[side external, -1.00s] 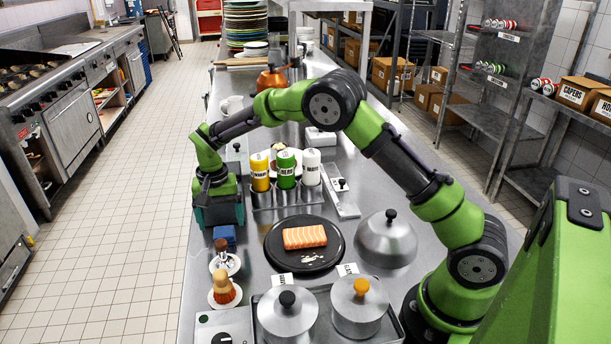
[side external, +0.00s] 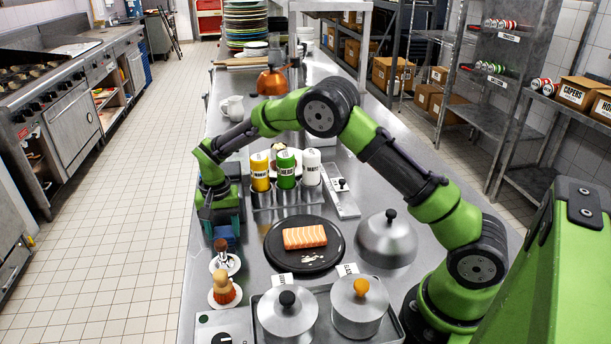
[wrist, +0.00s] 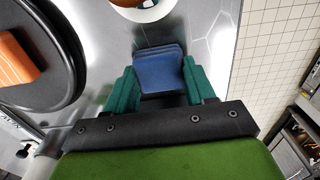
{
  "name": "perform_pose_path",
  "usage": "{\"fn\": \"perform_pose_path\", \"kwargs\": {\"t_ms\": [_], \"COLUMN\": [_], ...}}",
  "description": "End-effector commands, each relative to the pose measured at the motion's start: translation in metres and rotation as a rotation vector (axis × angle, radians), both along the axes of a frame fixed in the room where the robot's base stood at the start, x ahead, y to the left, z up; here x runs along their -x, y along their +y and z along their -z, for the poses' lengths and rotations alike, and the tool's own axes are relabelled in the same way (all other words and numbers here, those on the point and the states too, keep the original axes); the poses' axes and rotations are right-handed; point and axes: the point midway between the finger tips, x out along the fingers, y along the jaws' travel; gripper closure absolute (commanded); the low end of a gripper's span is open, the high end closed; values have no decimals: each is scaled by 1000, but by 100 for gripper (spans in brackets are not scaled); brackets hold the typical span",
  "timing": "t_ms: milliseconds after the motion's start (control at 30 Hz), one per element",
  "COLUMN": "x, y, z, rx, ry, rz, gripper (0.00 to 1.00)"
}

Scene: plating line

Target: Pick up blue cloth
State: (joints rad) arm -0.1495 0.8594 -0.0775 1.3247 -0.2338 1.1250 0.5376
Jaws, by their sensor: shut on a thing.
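The blue cloth (wrist: 160,66) is a folded, layered block in the wrist view, over the steel counter (wrist: 205,45). My gripper (wrist: 160,84) has its two teal fingers on either side of the cloth, and they are shut on it. In the side external view my gripper (side external: 221,226) points down at the left edge of the counter. The cloth is mostly hidden there by the fingers. I cannot tell whether the cloth still touches the counter.
Two brushes on white saucers (side external: 225,264) stand just in front of my gripper. A black plate (side external: 305,260) with a salmon piece (side external: 304,237) lies to the right. Labelled bottles (side external: 285,170) stand in a rack behind it. The counter's left edge is close by.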

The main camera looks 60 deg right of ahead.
Motion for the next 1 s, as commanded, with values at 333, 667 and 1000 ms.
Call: {"fn": "perform_pose_path", "kwargs": {"t_ms": [333, 667, 1000], "x": [-1, -1, 0], "y": [0, 0, 0], "z": [-30, -90, -101], "rx": [1, 0, 0], "ry": [-5, -3, 0], "rz": [-1, 0, -1], "gripper": [75, 75, 75]}}
